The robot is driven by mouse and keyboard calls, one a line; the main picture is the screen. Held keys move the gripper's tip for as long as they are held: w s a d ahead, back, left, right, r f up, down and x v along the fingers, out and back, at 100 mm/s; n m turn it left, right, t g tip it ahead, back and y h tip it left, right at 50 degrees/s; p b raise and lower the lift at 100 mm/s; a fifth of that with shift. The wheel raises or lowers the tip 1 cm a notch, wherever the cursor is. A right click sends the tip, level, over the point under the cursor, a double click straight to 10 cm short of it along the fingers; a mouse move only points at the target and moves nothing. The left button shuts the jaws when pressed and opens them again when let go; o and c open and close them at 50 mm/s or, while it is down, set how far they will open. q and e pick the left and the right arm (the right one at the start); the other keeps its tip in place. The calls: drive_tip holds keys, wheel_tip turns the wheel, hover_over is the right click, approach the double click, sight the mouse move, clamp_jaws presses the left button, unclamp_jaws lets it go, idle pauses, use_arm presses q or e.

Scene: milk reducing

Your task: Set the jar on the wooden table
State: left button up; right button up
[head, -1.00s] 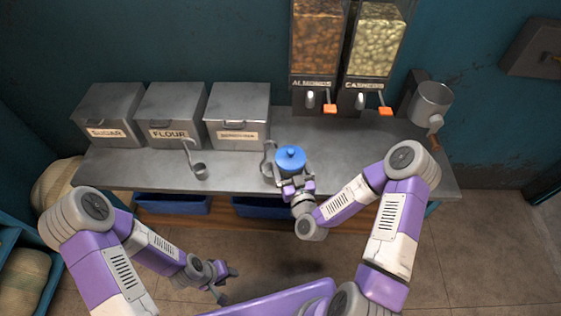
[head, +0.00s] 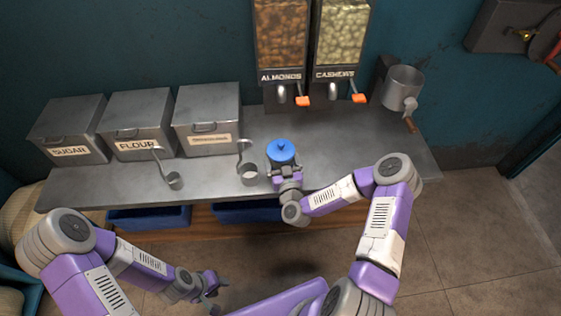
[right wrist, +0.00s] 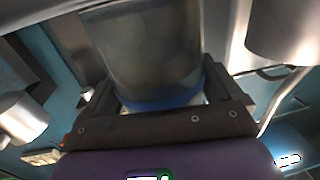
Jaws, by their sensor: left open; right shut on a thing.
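The jar with a blue lid (head: 281,151) is held by my right gripper (head: 287,178) near the front edge of the metal counter. In the right wrist view the jar's clear body (right wrist: 150,55) is between the fingers of my right gripper (right wrist: 158,100), with its blue end close to the palm. The jar's lower part is mostly hidden by the gripper in the head view. My left gripper (head: 214,290) is open and empty, low in front of the counter. No wooden table is clearly in view.
The metal counter (head: 330,150) carries bins marked sugar (head: 70,130) and flour (head: 140,125), another bin (head: 207,120), and two metal scoops. Almond (head: 280,40) and cashew (head: 341,40) dispensers stand behind. Blue crates (head: 150,217) sit below.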

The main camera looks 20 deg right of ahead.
drive_tip(key=shift+f, duration=0.15)
drive_tip(key=o, duration=0.9)
